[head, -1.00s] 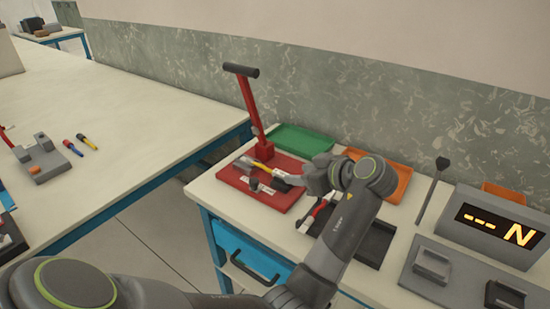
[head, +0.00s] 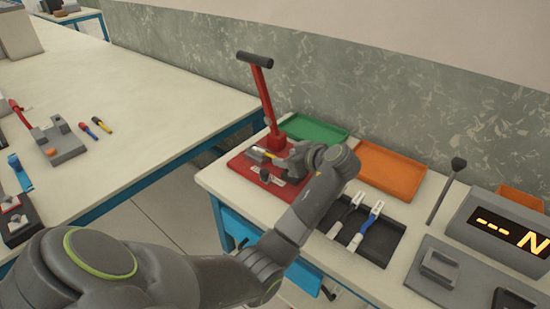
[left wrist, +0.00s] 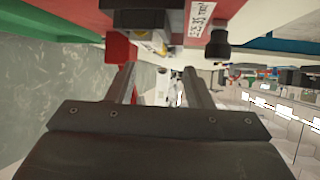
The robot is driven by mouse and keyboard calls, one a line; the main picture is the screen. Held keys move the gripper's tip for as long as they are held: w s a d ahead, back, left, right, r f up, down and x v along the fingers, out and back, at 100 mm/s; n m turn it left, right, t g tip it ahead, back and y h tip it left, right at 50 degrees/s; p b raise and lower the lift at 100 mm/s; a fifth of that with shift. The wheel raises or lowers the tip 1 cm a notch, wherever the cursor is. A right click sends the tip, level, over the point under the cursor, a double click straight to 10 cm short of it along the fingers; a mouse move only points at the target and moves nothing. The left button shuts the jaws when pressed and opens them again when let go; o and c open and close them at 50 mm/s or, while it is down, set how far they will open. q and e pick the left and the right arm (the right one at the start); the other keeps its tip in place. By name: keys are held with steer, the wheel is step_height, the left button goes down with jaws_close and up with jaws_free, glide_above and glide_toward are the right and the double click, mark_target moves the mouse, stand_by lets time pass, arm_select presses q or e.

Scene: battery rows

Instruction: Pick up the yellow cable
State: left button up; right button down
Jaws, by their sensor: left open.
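A small yellow piece (head: 264,152), seemingly the yellow cable, lies at the grey block of the red press (head: 277,143); most of it is hidden by my gripper. My left gripper (head: 288,160) is over the red base plate (head: 240,166), close beside that block. In the left wrist view my left gripper (left wrist: 158,72) has its two fingers apart with nothing gripped between them. I cannot tell whether a finger touches the cable. My right gripper is out of view.
A black tray (head: 392,242) holds a black cable (head: 345,213) and a blue cable (head: 367,226). Green (head: 312,130) and orange (head: 392,172) trays stand behind. The press's upright lever (head: 263,95) rises beside my gripper. A display box (head: 510,225) stands at right.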

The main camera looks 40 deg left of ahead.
mark_target(279, 157)
arm_select(q)
steer(key=x, duration=0.5)
steer(key=shift+w+f+p, duration=0.1)
steer(key=shift+f+p, duration=0.1)
steer(key=shift+p, duration=0.2)
steer(key=shift+d, duration=0.1)
steer(key=shift+c, duration=0.4)
jaws_close()
